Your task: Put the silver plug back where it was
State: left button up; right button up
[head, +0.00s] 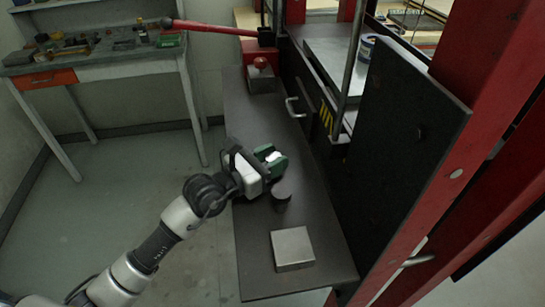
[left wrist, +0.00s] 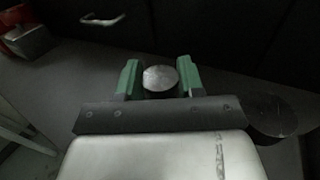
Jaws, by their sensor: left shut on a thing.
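The silver plug (left wrist: 160,79) shows in the left wrist view as a round, flat silver top between two green fingertips. My left gripper (head: 272,158) is shut on it, above the dark bench (head: 245,215). In the head view the fingers hide most of the plug, and only a pale bit shows. Its lower part is hidden, so I cannot tell whether it touches the bench. A dark round cylinder (head: 283,192) stands on the bench just beside the gripper. It also shows at the right of the left wrist view (left wrist: 272,117). My right gripper is not in view.
A silver square block (head: 292,248) lies at the bench's near end. A red-topped block (head: 261,76) stands at the far end. A black panel (head: 410,140) and red frame rise on the right. A cluttered worktable (head: 100,65) stands at the back left.

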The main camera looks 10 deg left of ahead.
pick_arm(q)
jog(key=shift+f, duration=0.45)
jog(key=o, duration=1.1)
jog(key=shift+r, duration=0.55)
jog(key=b+v, duration=0.2)
jog(key=v, duration=0.9)
jog(key=shift+s+a+r, duration=0.1)
jog(key=shift+s+a, duration=0.25)
jog(key=shift+s, duration=0.05)
